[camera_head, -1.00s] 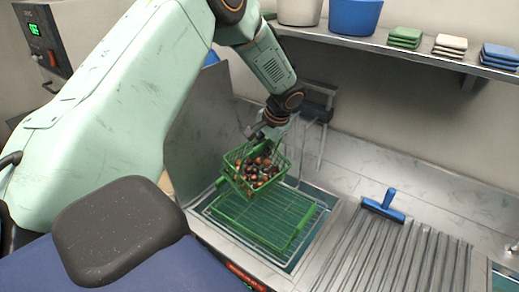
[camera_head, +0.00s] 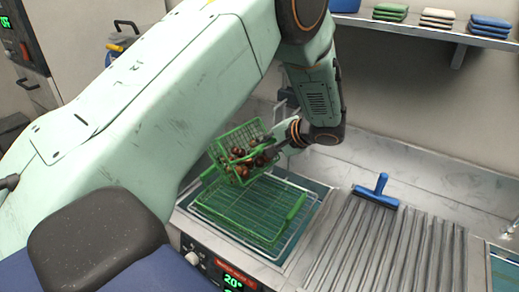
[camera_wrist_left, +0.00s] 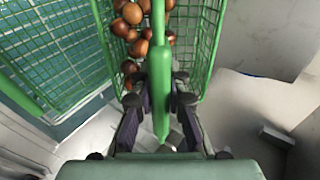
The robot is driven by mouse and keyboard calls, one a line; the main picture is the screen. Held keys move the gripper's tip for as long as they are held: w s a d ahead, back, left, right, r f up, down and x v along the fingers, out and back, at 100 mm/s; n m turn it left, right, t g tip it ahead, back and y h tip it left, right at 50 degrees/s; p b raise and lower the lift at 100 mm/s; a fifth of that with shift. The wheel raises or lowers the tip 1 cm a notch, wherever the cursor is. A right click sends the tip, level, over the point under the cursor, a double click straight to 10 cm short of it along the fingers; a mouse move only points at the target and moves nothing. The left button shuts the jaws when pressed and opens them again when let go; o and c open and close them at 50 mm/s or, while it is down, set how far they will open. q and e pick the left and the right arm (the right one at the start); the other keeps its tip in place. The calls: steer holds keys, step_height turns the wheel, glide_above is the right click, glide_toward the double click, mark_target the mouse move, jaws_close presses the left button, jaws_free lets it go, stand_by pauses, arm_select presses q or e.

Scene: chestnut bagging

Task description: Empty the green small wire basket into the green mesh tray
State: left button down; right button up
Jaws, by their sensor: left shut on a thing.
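The green small wire basket (camera_head: 222,150) hangs in the air above the left part of the green mesh tray, tilted, with several brown chestnuts (camera_head: 247,160) in it. My left gripper (camera_head: 274,146) is shut on the basket's handle. In the left wrist view the gripper (camera_wrist_left: 159,100) closes on the green handle (camera_wrist_left: 160,70), with chestnuts (camera_wrist_left: 133,14) behind it. The green mesh tray (camera_head: 290,218) lies on a wire rack over the sink area. The bare mesh that shows holds no chestnuts. The mesh also shows in the left wrist view (camera_wrist_left: 50,50). My right gripper is not in view.
A blue squeegee (camera_head: 377,192) lies on the ribbed drainboard (camera_head: 385,245) to the right of the tray. A shelf (camera_head: 440,31) with folded cloths runs along the back wall. A control panel (camera_head: 215,265) is at the front edge.

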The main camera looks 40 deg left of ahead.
arm_select(q)
steer(key=shift+s+d+f+y+b, duration=0.2)
steer(key=shift+d+f+y+b, duration=0.3)
steer(key=shift+b, duration=0.8)
steer(key=d+f+y+b, duration=0.6)
steer(key=y+b, duration=0.4)
steer(key=b, duration=1.3)
steer(key=shift+d+y, duration=0.25)
steer(key=shift+y, duration=0.05)
stand_by(0.7)
